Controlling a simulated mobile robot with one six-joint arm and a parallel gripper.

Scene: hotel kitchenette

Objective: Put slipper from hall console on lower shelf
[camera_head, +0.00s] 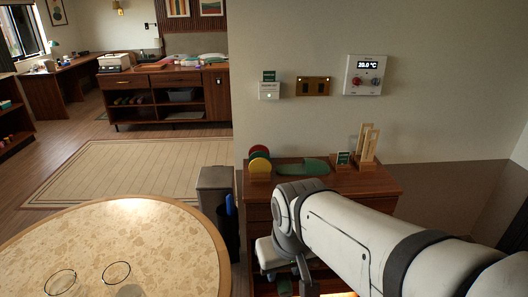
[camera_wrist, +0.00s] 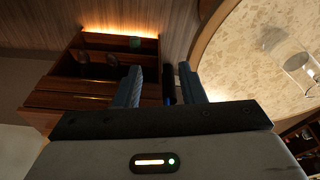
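The hall console (camera_head: 345,185) is a brown wooden unit against the wall, right of centre in the head view. A flat green slipper-shaped thing (camera_head: 303,167) lies on its top. My arm crosses in front of the console and hides much of its front. In the wrist view my gripper (camera_wrist: 160,74) has its two fingers apart with nothing held between them. The console's lower shelf area (camera_wrist: 112,42) is lit by a warm strip. A small green thing (camera_wrist: 135,43) rests in there, too dim to identify.
On the console top are coloured discs in a holder (camera_head: 259,163), a small sign (camera_head: 343,158) and wooden stands (camera_head: 366,145). A round table (camera_head: 110,240) with glasses fills the lower left. A grey bin (camera_head: 215,180) and a dark holder with something blue (camera_head: 230,215) stand between.

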